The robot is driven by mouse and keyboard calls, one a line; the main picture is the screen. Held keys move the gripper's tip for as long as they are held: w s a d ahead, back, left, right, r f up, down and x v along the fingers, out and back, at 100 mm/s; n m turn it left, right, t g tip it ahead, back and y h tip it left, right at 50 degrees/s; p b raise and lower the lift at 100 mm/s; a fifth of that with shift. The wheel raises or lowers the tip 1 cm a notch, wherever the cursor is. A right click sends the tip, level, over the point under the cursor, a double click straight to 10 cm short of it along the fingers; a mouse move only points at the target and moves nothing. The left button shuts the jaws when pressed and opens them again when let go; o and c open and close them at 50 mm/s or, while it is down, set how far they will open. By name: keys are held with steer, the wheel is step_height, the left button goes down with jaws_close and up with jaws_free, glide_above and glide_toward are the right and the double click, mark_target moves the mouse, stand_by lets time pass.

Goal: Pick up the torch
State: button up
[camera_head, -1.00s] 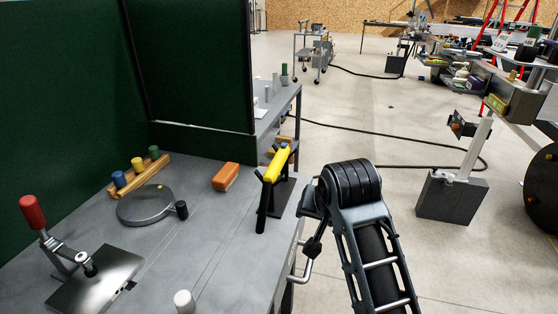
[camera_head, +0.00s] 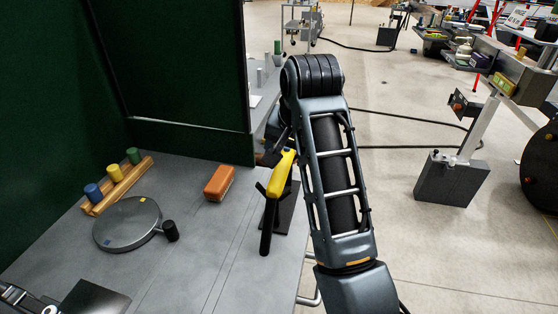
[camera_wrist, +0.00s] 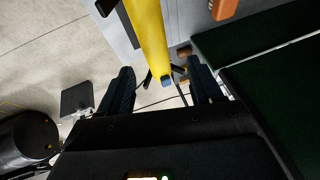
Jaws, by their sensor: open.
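The torch (camera_head: 279,176) has a yellow body and a black lower end. It leans in a dark stand on the grey workbench, near the bench's right edge. In the wrist view the yellow torch (camera_wrist: 147,36) comes down from the top and its end shows between my two fingers. My gripper (camera_wrist: 160,68) is open, with one dark finger on each side of the torch in that view. I cannot tell whether either finger touches it. In the head view my gripper is mostly hidden behind my arm, close to the torch's upper end.
On the workbench (camera_head: 190,262) are an orange-brown block (camera_head: 219,183), a round grey plate (camera_head: 127,224) and a wooden rack (camera_head: 118,187) with coloured pegs. A green screen (camera_head: 170,70) stands behind. Open floor lies to the right, with a grey block stand (camera_head: 451,180).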

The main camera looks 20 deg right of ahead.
mark_target(285, 161)
steer(key=x, duration=0.3)
steer(key=p+x, duration=0.1)
steer(key=x, duration=0.3)
steer(key=shift+d+f, duration=0.15)
steer(key=shift+d, duration=0.1)
steer(key=shift+c, duration=0.4)
steer(key=c, duration=0.9)
steer(key=shift+c, duration=0.6)
